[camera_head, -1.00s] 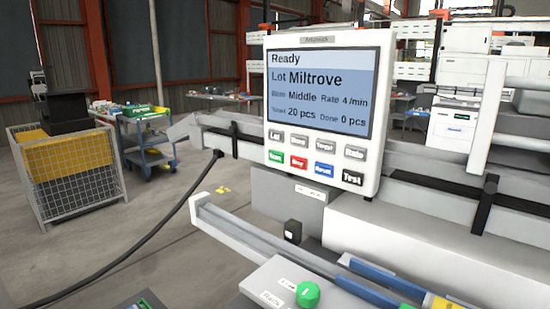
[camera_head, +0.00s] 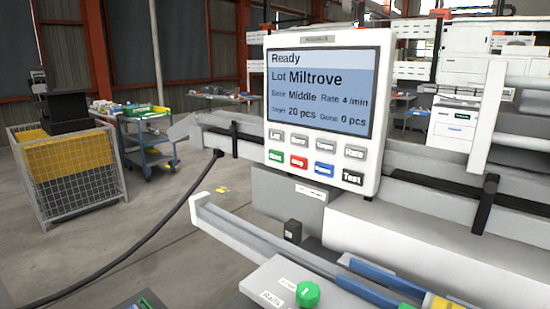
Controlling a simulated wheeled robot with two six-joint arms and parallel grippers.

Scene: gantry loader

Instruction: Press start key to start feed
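The control panel (camera_head: 322,112) is a white box mounted above the machine rail, facing me. Its screen (camera_head: 322,90) reads Ready, Lot Miltrove, Middle, Rate 4 /min, 20 pcs and Done 0 pcs. Two rows of keys sit below the screen. The green key (camera_head: 276,156) at the left end of the lower row appears to be the start key, though its label is blurred. A red key (camera_head: 299,161), a blue key (camera_head: 324,168) and a black Test key (camera_head: 352,177) follow to its right. Neither gripper is in view.
A green knob (camera_head: 308,294) stands on a pale box below the panel. A grey rail (camera_head: 260,240) runs in front of the panel. A black cable (camera_head: 150,245) hangs at the left. A mesh bin (camera_head: 75,185) and a blue cart (camera_head: 145,140) stand further back.

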